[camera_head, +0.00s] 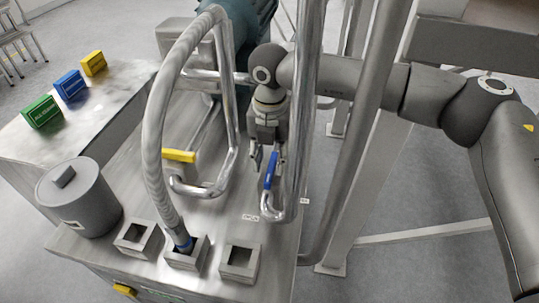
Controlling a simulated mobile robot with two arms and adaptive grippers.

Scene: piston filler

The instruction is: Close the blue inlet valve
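The blue inlet valve handle (270,169) is on the metal pipe at the right side of the machine. It stands roughly upright in the picture, along the pipe. My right gripper (266,158) comes down from above, its fingers apart, with the top of the blue handle close to the right finger. I cannot tell whether they touch. My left gripper is not in view.
A yellow valve handle (179,156) is on the pipe to the left. A thick curved hose (153,130) ends in the middle square socket (186,254). A grey lidded pot (78,200) stands at left. Vertical metal posts (368,130) stand right of the gripper.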

